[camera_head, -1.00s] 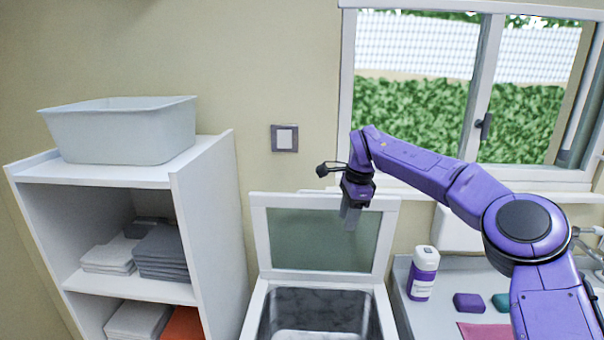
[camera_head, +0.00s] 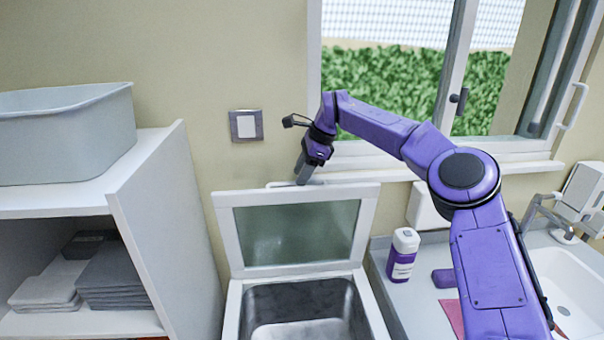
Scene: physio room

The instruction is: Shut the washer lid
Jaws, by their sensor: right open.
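The washer lid (camera_head: 298,234) stands raised at the back of the washer, a white frame around a greenish glass panel. The washer (camera_head: 232,312) is open below it, with a metal basin (camera_head: 305,302) inside. My right gripper (camera_head: 301,178) is open and empty, at the lid's top edge near its middle. It appears just above or behind that edge; I cannot tell whether it touches. My left gripper is out of view.
A white shelf unit (camera_head: 150,200) with a grey tub (camera_head: 70,135) and folded towels (camera_head: 118,275) stands left. A counter at right holds a white-and-purple bottle (camera_head: 403,255), a purple block (camera_head: 445,278) and a sink (camera_head: 570,295). A window is behind.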

